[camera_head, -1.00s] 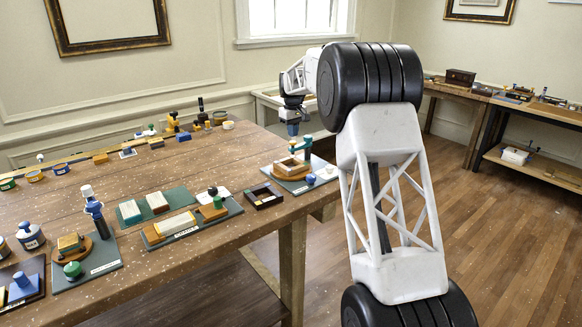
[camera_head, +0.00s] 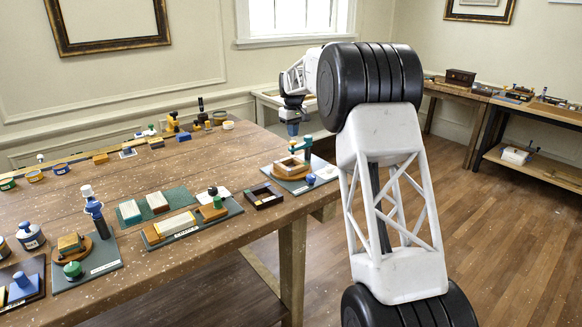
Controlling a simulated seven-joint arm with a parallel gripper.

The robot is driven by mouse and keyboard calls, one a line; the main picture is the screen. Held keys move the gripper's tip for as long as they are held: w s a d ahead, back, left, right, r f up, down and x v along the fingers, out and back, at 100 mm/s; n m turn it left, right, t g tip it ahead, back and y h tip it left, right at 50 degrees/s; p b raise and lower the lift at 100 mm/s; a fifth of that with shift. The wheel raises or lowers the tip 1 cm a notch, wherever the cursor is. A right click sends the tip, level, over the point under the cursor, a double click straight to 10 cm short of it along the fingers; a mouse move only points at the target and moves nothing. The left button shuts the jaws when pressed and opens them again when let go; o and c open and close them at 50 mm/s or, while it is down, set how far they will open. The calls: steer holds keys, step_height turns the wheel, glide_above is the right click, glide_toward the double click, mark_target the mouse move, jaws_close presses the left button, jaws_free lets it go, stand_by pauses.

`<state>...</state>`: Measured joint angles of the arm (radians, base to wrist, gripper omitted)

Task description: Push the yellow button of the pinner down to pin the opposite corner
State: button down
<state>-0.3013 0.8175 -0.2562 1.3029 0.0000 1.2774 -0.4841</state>
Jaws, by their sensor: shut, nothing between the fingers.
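My gripper (camera_head: 292,129) is small in view at the table's right end. It points down, shut, just above a station with a pale wooden frame (camera_head: 281,169) on a round brown base. A teal post (camera_head: 307,147) stands at that station's back right, close to the gripper tip. I take this station to be the pinner. I cannot make out its yellow button, and I cannot tell whether the gripper touches anything. A blue knob (camera_head: 310,180) sits at the station's front.
A dark open tray (camera_head: 263,196) lies left of the station. Other stations with blocks and knobs fill the wooden table (camera_head: 215,262) to the left. A row of small items stands along the back.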

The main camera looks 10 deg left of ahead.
mark_target(293, 142)
steer(key=shift+f, duration=1.8)
stand_by(1.5)
steer(key=shift+r, duration=3.55)
